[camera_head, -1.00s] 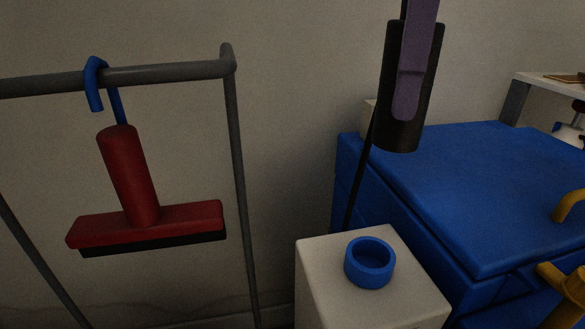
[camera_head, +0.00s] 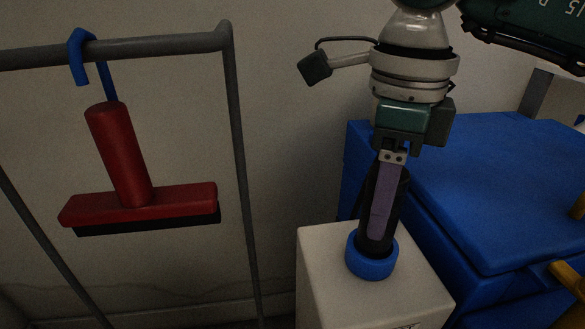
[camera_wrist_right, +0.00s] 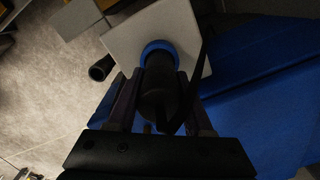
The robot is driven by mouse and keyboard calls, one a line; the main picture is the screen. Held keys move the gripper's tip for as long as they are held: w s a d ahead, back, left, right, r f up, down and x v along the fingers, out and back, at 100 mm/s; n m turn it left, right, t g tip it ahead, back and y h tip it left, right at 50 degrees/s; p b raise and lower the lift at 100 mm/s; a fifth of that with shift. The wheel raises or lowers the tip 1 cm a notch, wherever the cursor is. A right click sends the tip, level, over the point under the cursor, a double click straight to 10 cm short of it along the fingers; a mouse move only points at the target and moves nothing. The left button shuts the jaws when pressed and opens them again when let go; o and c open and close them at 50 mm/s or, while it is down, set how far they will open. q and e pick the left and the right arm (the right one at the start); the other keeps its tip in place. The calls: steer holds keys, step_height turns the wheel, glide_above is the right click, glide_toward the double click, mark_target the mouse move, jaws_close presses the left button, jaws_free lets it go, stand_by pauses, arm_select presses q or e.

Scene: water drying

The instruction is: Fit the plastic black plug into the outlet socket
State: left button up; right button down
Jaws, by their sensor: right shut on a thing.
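The black plug (camera_head: 371,244) is a dark cylinder, upright with a slight tilt. My right gripper (camera_head: 381,225) is shut on it from above, one purple finger showing along its side. The plug's lower end is within or just over the blue ring socket (camera_head: 371,266) on top of the white box (camera_head: 330,275); how deep it sits is hidden. In the right wrist view the plug (camera_wrist_right: 159,88) lies between the two fingers, with the blue socket ring (camera_wrist_right: 160,48) around its far end. A black cable (camera_wrist_right: 194,80) runs alongside. My left gripper is not in view.
A blue chest (camera_head: 470,190) stands right behind the white box, with yellow handles (camera_head: 568,275) at right. A red squeegee (camera_head: 130,175) hangs by a blue hook on a grey rail (camera_head: 150,45) at left. A dark tube (camera_wrist_right: 101,68) lies on the floor.

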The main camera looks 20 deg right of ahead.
step_height(320, 180, down, 3)
steer(key=shift+f, duration=0.2)
steer(key=shift+f, duration=0.2)
steer(key=shift+c, duration=1.5)
jaws_free()
steer(key=shift+r, duration=0.55)
step_height(320, 180, up, 11)
steer(key=shift+r, duration=0.2)
